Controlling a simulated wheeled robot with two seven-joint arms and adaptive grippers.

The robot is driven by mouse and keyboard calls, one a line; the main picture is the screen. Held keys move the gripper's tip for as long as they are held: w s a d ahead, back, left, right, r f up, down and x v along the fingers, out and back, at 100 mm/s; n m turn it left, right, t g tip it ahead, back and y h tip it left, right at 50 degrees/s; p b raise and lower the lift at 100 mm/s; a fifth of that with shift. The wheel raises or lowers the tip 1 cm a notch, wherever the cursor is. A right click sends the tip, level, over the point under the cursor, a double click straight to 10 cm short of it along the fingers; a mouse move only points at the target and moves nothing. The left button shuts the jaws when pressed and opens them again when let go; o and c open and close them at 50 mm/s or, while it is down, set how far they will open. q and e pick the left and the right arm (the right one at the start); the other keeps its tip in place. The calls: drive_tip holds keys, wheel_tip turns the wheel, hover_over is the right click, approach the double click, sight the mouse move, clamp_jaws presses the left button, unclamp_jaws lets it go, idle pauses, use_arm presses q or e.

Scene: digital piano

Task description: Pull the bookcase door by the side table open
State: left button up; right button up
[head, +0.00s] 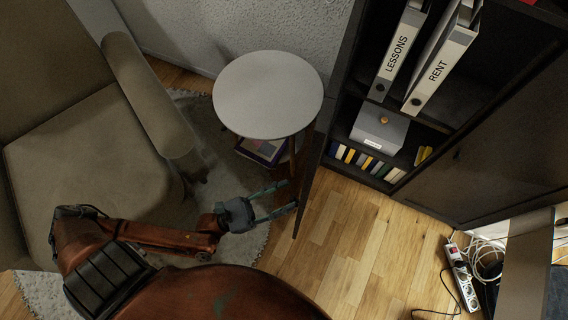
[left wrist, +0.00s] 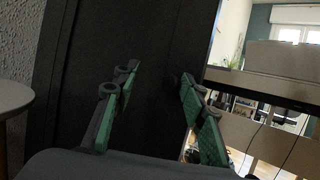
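The bookcase door (head: 312,190) by the round white side table (head: 267,95) is a dark panel. It shows nearly edge-on in the head view, standing out from the bookcase front, with open shelves to its right. In the left wrist view the door's dark face (left wrist: 150,45) fills the middle, with a small dark round knob (left wrist: 170,82) on it. My left gripper (head: 291,196) is open, left of the door near its free end. Its green-padded fingers (left wrist: 157,92) lie either side of the knob in the wrist view; contact cannot be told. My right gripper is out of view.
The dark bookcase (head: 345,105) holds binders, a grey box (head: 380,130) and books. Its other door (head: 490,145) looks closed. A beige armchair (head: 90,150) stands left. Wooden floor (head: 350,235) is free right of the door; a power strip (head: 462,278) and cables lie further right.

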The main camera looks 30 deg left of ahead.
use_arm(q)
drive_tip(key=shift+o, duration=1.4)
drive_tip(key=shift+w+a+r, duration=0.1)
drive_tip(key=shift+w+a, duration=0.05)
drive_tip(key=shift+w, duration=0.15)
drive_tip(key=v, duration=1.2)
drive_tip(key=shift+s+f, duration=0.15)
drive_tip(key=shift+f, duration=0.05)
